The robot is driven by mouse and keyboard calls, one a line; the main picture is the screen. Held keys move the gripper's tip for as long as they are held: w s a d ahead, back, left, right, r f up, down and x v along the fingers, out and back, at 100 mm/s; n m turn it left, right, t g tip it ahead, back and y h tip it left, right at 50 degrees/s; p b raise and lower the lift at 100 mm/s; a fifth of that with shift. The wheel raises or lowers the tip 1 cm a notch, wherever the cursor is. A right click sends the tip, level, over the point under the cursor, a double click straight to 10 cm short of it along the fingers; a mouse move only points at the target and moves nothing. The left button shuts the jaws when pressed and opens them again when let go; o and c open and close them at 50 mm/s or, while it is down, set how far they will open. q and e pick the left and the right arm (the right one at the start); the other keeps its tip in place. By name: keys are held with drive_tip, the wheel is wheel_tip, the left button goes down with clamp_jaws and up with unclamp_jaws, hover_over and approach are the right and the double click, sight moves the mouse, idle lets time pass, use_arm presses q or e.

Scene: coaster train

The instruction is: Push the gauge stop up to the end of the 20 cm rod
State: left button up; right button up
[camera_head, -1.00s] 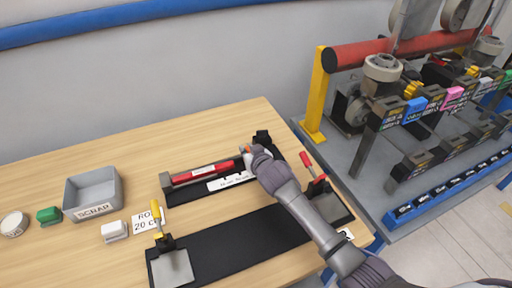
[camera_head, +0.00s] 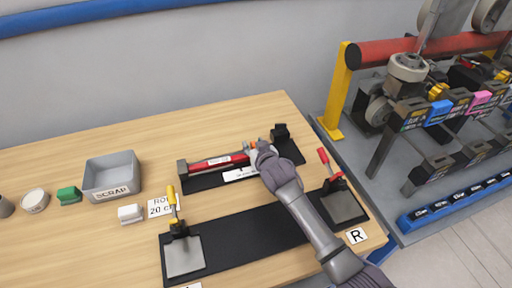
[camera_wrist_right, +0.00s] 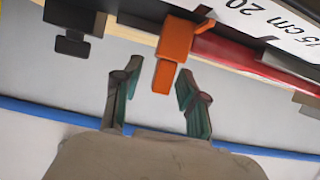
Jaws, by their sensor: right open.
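The red rod (camera_head: 215,163) lies in the black gauge (camera_head: 200,182), with a grey block at its left end. An orange piece, which looks like the gauge stop (camera_wrist_right: 176,40), is at the rod's end in the right wrist view and appears to touch it. My right gripper (camera_wrist_right: 154,82) is open. Its fingertips are either side of the stop's lower tab, nearer on the right, with no clear grip. In the head view my right gripper (camera_head: 258,148) is at the rod's right end and partly hides the stop. My left gripper is not in view.
A black block (camera_head: 280,132) stands at the gauge's right end. In front lies a black mat (camera_head: 245,238) with a yellow-handled clamp (camera_head: 173,205) and a red-handled clamp (camera_head: 328,168). A grey scrap bin (camera_head: 112,176) is at left. Machinery stands beyond the table's right edge.

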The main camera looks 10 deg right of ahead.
drive_tip(key=v, duration=1.2)
